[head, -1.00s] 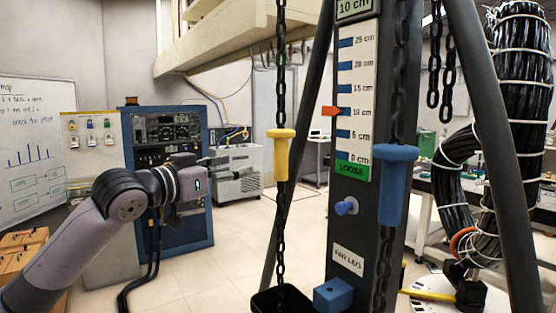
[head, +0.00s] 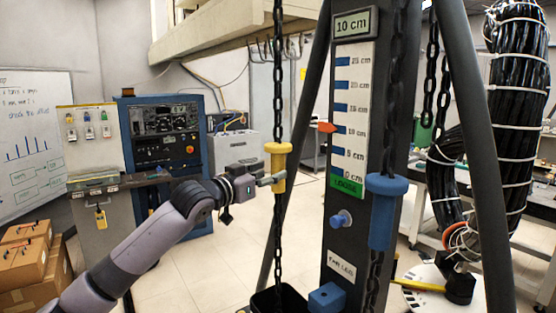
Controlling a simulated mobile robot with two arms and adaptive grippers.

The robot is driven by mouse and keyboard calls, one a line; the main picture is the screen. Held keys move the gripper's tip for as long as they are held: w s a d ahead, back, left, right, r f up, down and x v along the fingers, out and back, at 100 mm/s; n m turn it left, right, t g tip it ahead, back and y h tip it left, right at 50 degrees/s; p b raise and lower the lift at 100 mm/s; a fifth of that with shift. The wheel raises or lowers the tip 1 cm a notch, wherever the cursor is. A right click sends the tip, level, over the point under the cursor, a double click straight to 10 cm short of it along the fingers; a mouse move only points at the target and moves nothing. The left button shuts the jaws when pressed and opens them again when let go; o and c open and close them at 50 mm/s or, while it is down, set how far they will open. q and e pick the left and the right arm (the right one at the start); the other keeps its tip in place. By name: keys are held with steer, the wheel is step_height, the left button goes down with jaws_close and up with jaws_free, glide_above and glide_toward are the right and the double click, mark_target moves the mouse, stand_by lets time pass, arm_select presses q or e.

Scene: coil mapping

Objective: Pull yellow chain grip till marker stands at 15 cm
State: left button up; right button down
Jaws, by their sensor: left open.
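The yellow chain grip (head: 278,160) hangs on a dark chain left of the post. My left gripper (head: 272,180) is open at the grip's lower part, its fingers overlapping the grip's edge in the picture. I cannot tell whether they touch it. The red marker (head: 327,127) points at the 10 cm line of the white scale (head: 354,105). The display (head: 353,23) above reads 10 cm, and a green LOOSE label (head: 347,187) shows at the scale's foot. My right gripper is not in view.
A blue chain grip (head: 383,215) hangs in front of the post on another chain. A blue knob (head: 341,219) and a blue block (head: 328,298) are on the post. A dark bin (head: 262,302) stands below the yellow grip's chain. Dark tripod legs flank the post.

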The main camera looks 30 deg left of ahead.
mark_target(274, 172)
arm_select(q)
steer(key=shift+w+d+p, duration=0.2)
steer(key=shift+w+p, duration=0.45)
steer(key=shift+w, duration=1.55)
jaws_close()
